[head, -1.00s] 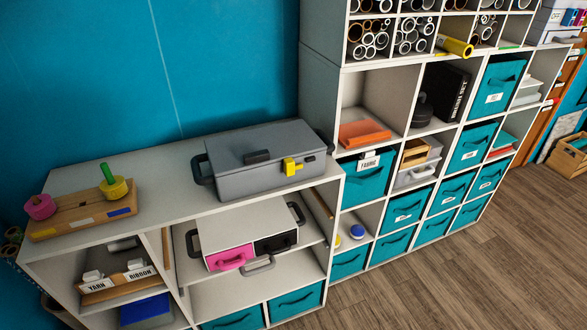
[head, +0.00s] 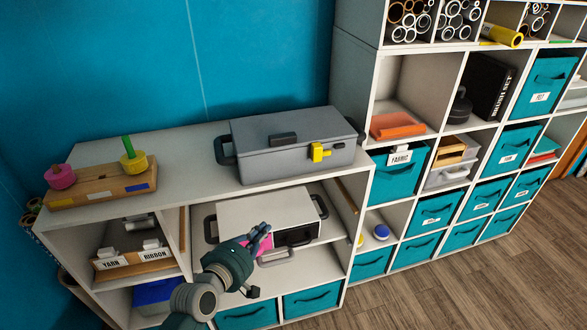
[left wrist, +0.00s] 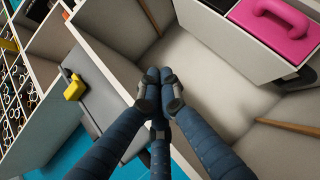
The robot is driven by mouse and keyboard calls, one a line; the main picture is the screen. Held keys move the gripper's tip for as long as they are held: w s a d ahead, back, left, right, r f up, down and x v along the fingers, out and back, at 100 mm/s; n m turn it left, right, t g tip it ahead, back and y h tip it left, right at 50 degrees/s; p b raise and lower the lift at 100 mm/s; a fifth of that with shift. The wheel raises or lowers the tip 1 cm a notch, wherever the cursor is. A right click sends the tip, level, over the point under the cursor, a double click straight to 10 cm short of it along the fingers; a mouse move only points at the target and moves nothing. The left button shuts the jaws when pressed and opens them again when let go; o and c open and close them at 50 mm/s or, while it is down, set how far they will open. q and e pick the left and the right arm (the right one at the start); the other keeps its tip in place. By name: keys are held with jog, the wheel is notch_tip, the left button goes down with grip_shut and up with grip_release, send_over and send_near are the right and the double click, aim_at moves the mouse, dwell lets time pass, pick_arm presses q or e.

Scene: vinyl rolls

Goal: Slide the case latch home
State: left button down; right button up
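The grey case (head: 265,160) sits closed on top of the low white shelf unit. A yellow latch (head: 318,152) is on its front face, right of a dark handle piece (head: 283,139). The latch (left wrist: 75,88) and the case (left wrist: 100,97) also show at the left of the left wrist view. My left gripper (head: 264,235) is below and in front of the case, apart from it, before the box with the pink drawer. Its fingers (left wrist: 160,73) come together at the tips with nothing between them. How far the latch is engaged is too small to tell. My right gripper is not in view.
A white box (head: 255,212) with a pink drawer front (left wrist: 275,22) sits on the shelf under the case. A wooden peg board (head: 100,192) with coloured rings stands left on the shelf top. Cubbies with teal bins (head: 400,172) rise at the right.

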aim_at(322, 151)
pick_arm(q)
notch_tip(322, 151, up, 16)
jog(key=d+n+t+h, duration=0.2)
jog(key=t, duration=0.1)
jog(key=x, duration=0.9)
jog(key=shift+f, duration=0.2)
jog(key=w+d, duration=0.1)
jog(key=d+p, duration=0.1)
jog(key=d, duration=0.1)
jog(key=shift+w, duration=0.35)
jog(key=shift+w+d+f, duration=0.1)
jog(key=shift+d, duration=0.4)
jog(key=shift+d+p, duration=0.1)
jog(key=shift+p, duration=0.2)
